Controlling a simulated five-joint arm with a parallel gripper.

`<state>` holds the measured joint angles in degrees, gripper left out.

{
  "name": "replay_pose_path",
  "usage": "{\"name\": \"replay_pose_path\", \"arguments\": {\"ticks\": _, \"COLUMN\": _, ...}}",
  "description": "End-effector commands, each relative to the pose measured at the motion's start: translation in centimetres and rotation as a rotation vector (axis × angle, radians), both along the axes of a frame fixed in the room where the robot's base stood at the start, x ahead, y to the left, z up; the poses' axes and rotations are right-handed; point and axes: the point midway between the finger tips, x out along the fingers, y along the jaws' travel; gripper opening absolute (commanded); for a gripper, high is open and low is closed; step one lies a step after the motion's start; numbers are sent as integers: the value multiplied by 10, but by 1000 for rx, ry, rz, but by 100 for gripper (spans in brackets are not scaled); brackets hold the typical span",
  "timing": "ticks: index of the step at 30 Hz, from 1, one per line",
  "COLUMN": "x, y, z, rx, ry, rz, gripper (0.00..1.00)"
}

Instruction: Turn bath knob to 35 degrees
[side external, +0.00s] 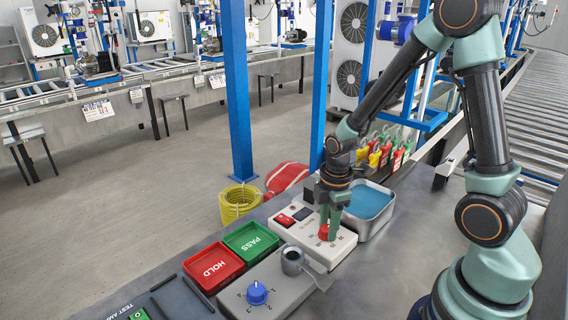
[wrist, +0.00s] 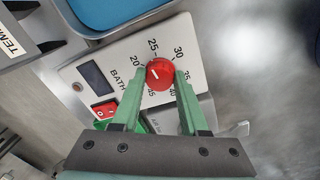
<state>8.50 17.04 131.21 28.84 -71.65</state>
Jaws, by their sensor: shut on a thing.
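The red bath knob (wrist: 159,75) stands on the white bath control panel (wrist: 94,56) with a dial printed from 20 upward. In the side external view the knob (side external: 324,233) is low between my fingertips. My gripper (wrist: 161,72) is shut on the knob, one green finger on each side. A short white mark shows on the left part of the knob's top; I cannot tell its exact reading. In the side external view my gripper (side external: 328,222) points down over the panel (side external: 289,230), and the fingers partly hide the dial.
A red switch (wrist: 104,110) and a dark display sit on the panel. A metal tank of blue liquid (side external: 370,203) stands close behind. A grey box with a blue knob (side external: 257,293), a metal cup (side external: 291,260), and red HOLD (side external: 213,268) and green PASS (side external: 250,242) trays lie left and nearer.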

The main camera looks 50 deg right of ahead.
Motion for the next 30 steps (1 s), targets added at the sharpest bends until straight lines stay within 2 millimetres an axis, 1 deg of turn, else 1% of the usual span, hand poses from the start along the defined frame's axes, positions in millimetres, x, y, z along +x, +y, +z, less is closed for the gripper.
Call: {"name": "replay_pose_path", "arguments": {"ticks": 30, "x": 0, "y": 4, "z": -1, "rx": 34, "ry": 32, "rz": -956, "gripper": 0}}
